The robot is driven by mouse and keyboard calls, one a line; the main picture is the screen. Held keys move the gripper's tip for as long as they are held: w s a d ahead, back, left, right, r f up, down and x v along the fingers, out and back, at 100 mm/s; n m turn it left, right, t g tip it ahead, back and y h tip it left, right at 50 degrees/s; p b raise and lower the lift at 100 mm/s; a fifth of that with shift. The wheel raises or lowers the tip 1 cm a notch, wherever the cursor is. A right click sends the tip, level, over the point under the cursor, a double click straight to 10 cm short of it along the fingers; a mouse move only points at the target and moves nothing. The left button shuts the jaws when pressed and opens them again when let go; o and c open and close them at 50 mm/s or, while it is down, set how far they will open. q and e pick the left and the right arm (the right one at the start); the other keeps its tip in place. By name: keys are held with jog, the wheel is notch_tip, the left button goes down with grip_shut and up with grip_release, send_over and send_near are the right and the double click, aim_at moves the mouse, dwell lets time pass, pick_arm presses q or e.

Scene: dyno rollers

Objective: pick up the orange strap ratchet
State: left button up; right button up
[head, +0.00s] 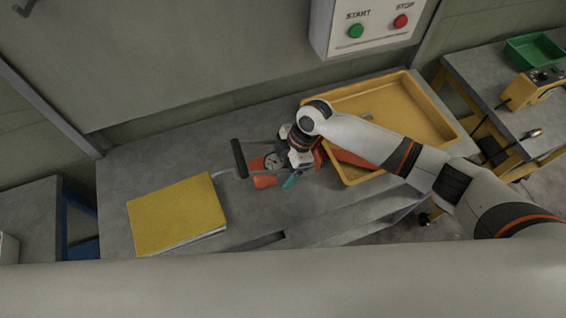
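An orange item (264,181) lies on the grey bench, with a round dial (272,160) and a black bar handle (239,158) beside it. More orange (352,158) shows at the near left side of the yellow tray, partly covered by my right arm. I cannot tell which orange part is the strap ratchet. My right gripper (299,159) points down at the right side of the dial, close over the orange items. Its fingertips are too small and hidden to show whether they are open or hold anything. My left gripper is not in view.
A yellow tray (415,92) sits at the bench's right. A teal item (291,181) lies by my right gripper. A yellow book-like block (176,214) lies left. A START/STOP box (372,28) hangs behind. A side table (482,72) holds a green bin (533,50).

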jog(key=c, duration=1.4)
jog(key=shift+w+r, duration=0.1)
jog(key=shift+r, duration=0.05)
jog(key=shift+c, duration=1.3)
jog(key=shift+r, duration=0.1)
